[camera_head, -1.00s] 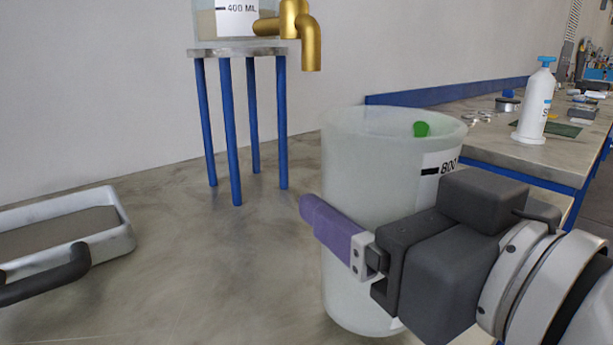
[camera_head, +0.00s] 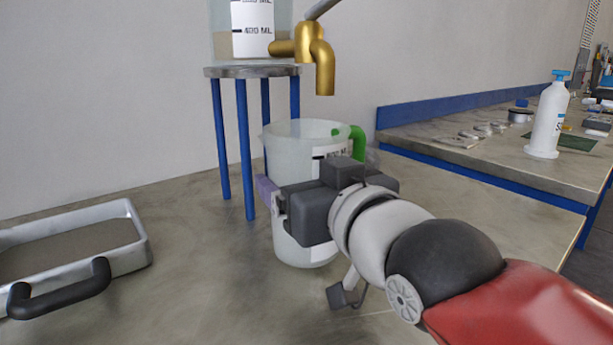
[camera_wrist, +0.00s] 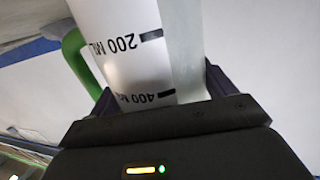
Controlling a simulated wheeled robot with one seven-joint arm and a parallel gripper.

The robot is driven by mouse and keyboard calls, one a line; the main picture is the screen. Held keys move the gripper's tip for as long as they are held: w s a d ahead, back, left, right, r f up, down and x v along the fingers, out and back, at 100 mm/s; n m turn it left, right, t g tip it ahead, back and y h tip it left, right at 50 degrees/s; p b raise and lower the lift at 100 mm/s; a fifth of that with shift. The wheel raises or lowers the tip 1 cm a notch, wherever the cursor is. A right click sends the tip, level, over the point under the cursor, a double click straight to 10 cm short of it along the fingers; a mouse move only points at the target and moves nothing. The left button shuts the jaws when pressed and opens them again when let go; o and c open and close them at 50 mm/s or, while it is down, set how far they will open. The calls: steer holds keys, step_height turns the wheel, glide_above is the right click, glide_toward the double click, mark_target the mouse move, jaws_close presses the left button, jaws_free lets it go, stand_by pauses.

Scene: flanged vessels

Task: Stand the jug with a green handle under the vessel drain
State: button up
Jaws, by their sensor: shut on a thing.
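The jug (camera_head: 290,145) is a translucent vessel with a white volume label and a green handle (camera_head: 357,143) at its back right. My gripper (camera_head: 272,200) is shut on the jug's side, with a purple finger pad showing at its left. The jug looks upright; whether its base touches the table is unclear. In the wrist view the jug's label (camera_wrist: 125,45) and green handle (camera_wrist: 78,62) show close up. The vessel (camera_head: 222,30) sits on a stand with blue legs (camera_head: 246,150). Its brass drain tap (camera_head: 319,65) points down, above and beyond the jug.
A metal tray (camera_head: 137,240) with a black handle (camera_head: 60,295) lies at the left. A blue-edged bench (camera_head: 470,160) at the right bears a white bottle (camera_head: 548,120) and small parts. The table between tray and stand is clear.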

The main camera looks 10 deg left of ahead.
steer(key=shift+f, duration=0.1)
steer(key=shift+f, duration=0.1)
steer(key=o, duration=0.9)
steer(key=shift+r, duration=0.2)
steer(key=b+v, duration=0.1)
steer(key=v, duration=1.1)
